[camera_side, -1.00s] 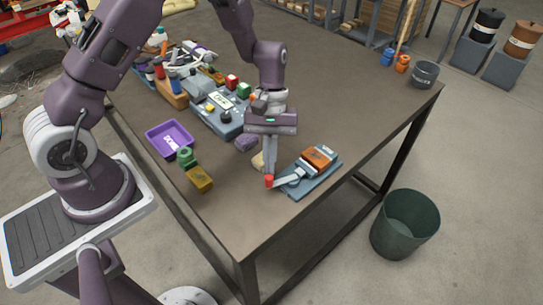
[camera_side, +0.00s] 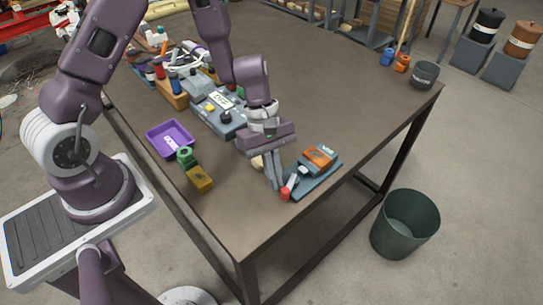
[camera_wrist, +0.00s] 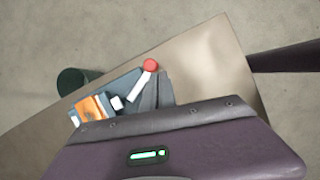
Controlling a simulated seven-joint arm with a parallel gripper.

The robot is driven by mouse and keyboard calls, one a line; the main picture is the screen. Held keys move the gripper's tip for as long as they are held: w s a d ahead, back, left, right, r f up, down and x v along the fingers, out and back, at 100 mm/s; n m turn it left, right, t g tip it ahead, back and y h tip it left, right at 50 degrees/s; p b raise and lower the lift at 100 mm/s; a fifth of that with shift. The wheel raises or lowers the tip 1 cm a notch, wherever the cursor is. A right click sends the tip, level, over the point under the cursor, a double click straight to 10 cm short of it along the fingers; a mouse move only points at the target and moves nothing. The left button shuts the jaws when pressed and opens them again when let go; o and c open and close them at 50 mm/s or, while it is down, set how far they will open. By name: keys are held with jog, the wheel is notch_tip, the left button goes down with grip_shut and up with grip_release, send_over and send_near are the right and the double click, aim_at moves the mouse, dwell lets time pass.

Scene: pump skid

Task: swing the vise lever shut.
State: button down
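The vise sits near the table's front right corner, with a blue base plate (camera_side: 322,181) and an orange block (camera_side: 319,156) between its jaws. Its pale lever (camera_side: 292,181) ends in a red knob (camera_side: 285,194) and points toward the near table edge. In the wrist view the lever (camera_wrist: 139,88) and knob (camera_wrist: 150,65) lie just left of my fingers. My gripper (camera_side: 277,187) is low, its fingers together and tilted, beside the lever on its left. It appears to touch the lever; the exact contact cannot be told. No object shows between the fingers.
The table's near edge (camera_side: 262,248) lies close to the knob. A purple tray (camera_side: 170,138), a green ring piece (camera_side: 186,156) and a yellow block (camera_side: 200,179) are to the left. A dark green bin (camera_side: 405,224) stands on the floor. The table right of the vise is clear.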

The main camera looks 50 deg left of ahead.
jog(key=shift+s+d, duration=0.15)
jog(key=shift+d, duration=0.35)
dwell(0.3)
jog(key=shift+a, duration=0.1)
jog(key=a, duration=0.4)
jog(key=shift+s+a+r, duration=0.1)
jog(key=shift+a, duration=0.15)
jog(key=v, duration=0.9)
jog(key=shift+s+r, duration=0.35)
jog(key=shift+s, duration=0.2)
jog(key=shift+a, duration=0.1)
jog(key=s+a+r+m+t+y, duration=0.1)
jog(key=s+r+m+t+y, duration=0.3)
jog(key=s+r+m, duration=1.1)
notch_tip(320, 180, up, 2)
jog(key=t, duration=0.2)
jog(key=shift+r+t, duration=0.15)
jog(key=shift+t, duration=0.15)
